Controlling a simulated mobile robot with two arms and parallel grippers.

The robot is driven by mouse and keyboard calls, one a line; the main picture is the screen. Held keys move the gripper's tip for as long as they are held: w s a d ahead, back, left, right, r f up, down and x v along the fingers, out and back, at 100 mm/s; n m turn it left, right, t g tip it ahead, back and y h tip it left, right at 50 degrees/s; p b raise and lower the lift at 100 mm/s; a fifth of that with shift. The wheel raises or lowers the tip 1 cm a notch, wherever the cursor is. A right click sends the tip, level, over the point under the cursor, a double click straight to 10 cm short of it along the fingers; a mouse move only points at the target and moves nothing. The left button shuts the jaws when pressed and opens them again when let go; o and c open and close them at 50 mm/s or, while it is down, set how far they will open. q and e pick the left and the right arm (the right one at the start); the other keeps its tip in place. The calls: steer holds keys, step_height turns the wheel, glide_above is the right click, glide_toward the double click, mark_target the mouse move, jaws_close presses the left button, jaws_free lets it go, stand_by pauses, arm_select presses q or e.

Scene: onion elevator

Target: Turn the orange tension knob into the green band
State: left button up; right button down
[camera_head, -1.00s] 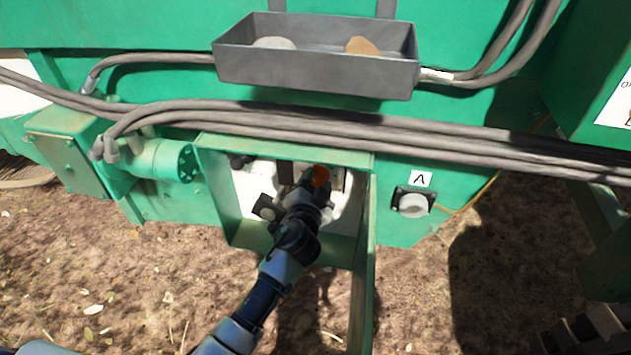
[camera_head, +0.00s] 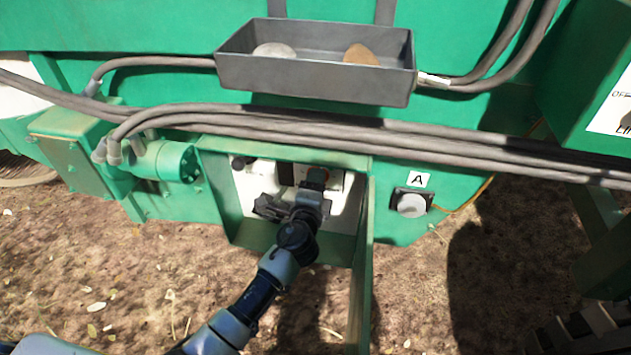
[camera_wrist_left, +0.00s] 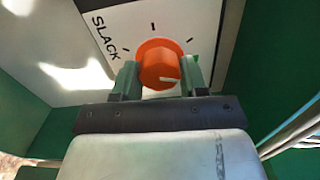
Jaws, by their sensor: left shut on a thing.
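The orange knob (camera_wrist_left: 158,62) sits on a white dial plate (camera_wrist_left: 190,18) with black tick marks and the word SLACK at its left. A small bit of bright green (camera_wrist_left: 196,58) shows beside the right finger; the rest of the green band is hidden or out of view. My left gripper (camera_wrist_left: 160,80) is shut on the knob, one finger on each side. In the head view my left gripper (camera_head: 317,182) reaches into the green open box (camera_head: 222,195) and mostly covers the knob. My right gripper is not in view.
The box's door (camera_head: 362,290) stands open right of my left arm. Grey hoses (camera_head: 300,123) run above the box, below a grey tray (camera_head: 310,78) holding two rounded lumps. A grey round fitting (camera_head: 411,204) under label A is at right.

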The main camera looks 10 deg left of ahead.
arm_select(q)
steer(key=shift+m, duration=1)
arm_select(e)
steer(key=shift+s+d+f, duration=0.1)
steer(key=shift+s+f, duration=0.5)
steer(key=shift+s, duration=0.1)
arm_select(q)
steer(key=shift+f, duration=0.1)
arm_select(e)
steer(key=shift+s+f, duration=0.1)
arm_select(q)
steer(key=o, duration=0.9)
steer(key=shift+o, duration=0.2)
steer(key=shift+s, duration=0.15)
steer(key=s, duration=1)
steer(key=shift+s+p, duration=0.3)
